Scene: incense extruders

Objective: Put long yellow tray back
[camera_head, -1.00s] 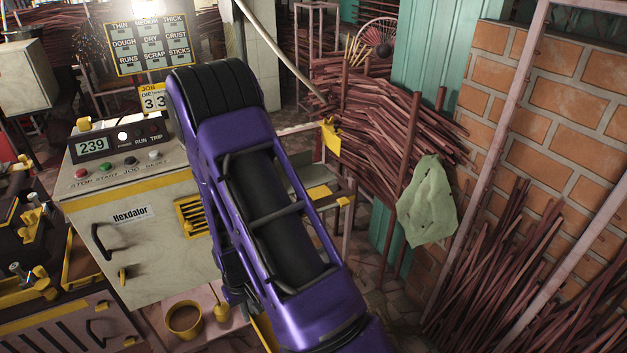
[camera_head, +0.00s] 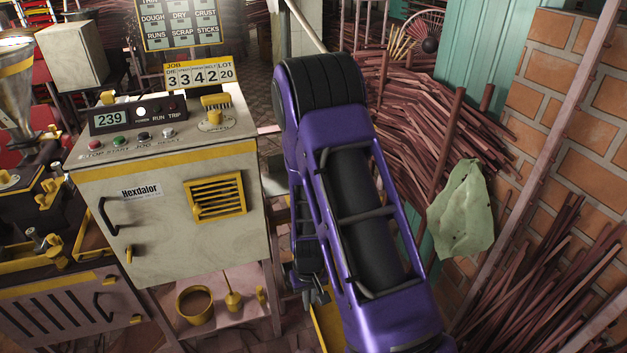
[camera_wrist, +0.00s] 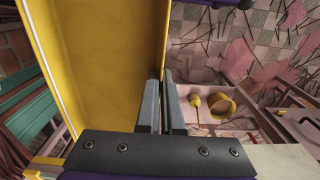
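The long yellow tray (camera_wrist: 105,60) fills the left and middle of the wrist view, its inside bare and its long walls running away from me. My gripper (camera_wrist: 162,98) has its two grey fingers on either side of the tray's right wall, closed on it. In the head view only a yellow sliver of the tray (camera_head: 327,326) shows below my purple arm.
A control cabinet marked Hexdalor (camera_head: 165,210) stands left of my arm. Below it, a low shelf holds a yellow pot (camera_head: 195,306) and a yellow-handled tool (camera_head: 232,295). Stick bundles (camera_head: 425,125), a green cloth (camera_head: 462,215) and a brick wall (camera_head: 560,110) are at the right.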

